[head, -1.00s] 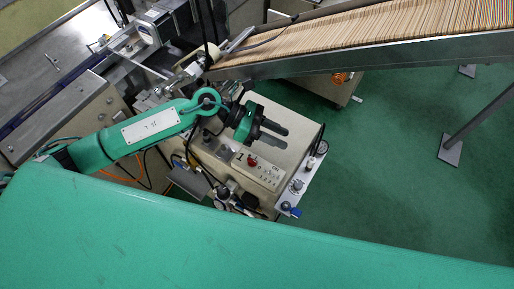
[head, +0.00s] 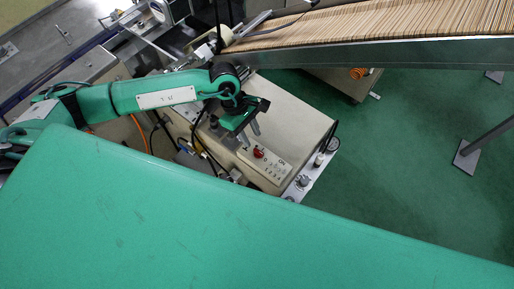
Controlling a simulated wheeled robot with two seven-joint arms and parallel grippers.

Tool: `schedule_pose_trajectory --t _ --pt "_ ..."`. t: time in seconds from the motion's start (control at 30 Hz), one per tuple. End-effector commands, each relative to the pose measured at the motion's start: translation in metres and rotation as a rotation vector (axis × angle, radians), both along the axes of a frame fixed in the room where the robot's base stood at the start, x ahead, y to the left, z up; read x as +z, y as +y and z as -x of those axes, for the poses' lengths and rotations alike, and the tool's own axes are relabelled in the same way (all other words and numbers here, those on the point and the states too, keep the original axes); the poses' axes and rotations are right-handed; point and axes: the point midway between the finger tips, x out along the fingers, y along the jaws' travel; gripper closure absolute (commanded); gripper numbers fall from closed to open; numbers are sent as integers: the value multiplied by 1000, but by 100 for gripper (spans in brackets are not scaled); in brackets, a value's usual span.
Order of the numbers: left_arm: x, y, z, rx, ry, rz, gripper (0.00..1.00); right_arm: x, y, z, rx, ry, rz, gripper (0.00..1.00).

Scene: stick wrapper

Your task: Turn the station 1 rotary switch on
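The station 1 rotary switch is a small red knob (head: 258,153) on a pale label panel (head: 272,166). The panel lies on top of a beige cabinet (head: 295,120) and has small printed marks. My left gripper (head: 250,136) has a green and black body and two grey fingers. The fingers are apart with nothing between them. They point down toward the panel, just up and left of the red knob in the head view. I cannot tell how high the fingertips are above the panel. My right gripper is not in view.
Gauges and knobs (head: 303,181) sit on a metal strip along the cabinet's right edge. Cables hang to the left of the panel. A metal chute full of wooden sticks (head: 380,22) runs across the top. Green floor (head: 420,120) is open at the right.

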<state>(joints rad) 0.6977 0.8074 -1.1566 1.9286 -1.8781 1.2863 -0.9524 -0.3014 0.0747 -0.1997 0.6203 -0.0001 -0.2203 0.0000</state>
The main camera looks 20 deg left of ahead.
Motion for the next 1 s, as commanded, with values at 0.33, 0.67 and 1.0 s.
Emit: schedule_pose_trajectory --t 0.33,0.67,1.0 --pt "-53 -20 7 1 1 1 67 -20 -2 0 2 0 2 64" --pt "-58 -23 8 1 1 1 67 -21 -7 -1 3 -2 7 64" --pt "-58 -23 8 1 1 1 100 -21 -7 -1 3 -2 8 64"
